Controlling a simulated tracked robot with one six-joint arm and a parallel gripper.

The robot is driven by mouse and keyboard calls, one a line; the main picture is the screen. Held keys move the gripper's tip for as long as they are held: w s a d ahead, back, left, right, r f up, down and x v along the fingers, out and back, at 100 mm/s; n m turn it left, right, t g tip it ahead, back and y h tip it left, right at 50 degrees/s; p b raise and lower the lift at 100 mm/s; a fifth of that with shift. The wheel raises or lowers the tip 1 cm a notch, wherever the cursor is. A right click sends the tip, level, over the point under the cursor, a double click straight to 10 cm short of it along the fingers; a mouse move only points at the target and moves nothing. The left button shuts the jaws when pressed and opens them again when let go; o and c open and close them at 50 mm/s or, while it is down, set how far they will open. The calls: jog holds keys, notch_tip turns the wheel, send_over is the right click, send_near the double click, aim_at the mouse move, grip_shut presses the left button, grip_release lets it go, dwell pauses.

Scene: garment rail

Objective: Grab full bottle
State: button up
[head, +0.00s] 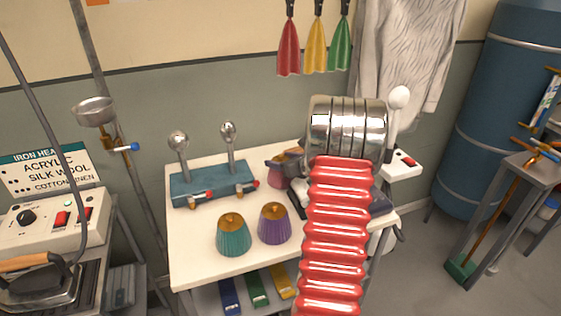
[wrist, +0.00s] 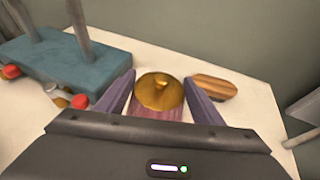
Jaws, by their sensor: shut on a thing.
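My gripper (wrist: 160,82) is shut on a pink fluted bottle (wrist: 157,113) with a round gold top, one purple finger on each side of it. In the head view the pink bottle (head: 276,179) is at the back of the white table, partly hidden behind my gripper (head: 279,164) and arm. It looks upright, and I cannot tell whether it touches the tabletop. A teal fluted bottle (head: 233,237) and a purple one (head: 273,226), both gold-topped, stand nearer the front. I cannot see how full any of them is.
A blue block with two ball-topped levers (head: 213,181) stands left of the pink bottle. A striped wooden piece (wrist: 213,87) lies just behind it to the right. A switch box (head: 403,165) is at the right. The white table (head: 195,254) is bare at its front left.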

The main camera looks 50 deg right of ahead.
dwell(0.3)
jog(key=o, duration=1.1)
jog(key=shift+c, duration=0.2)
jog(key=v, duration=1.2)
jog(key=shift+s, duration=0.1)
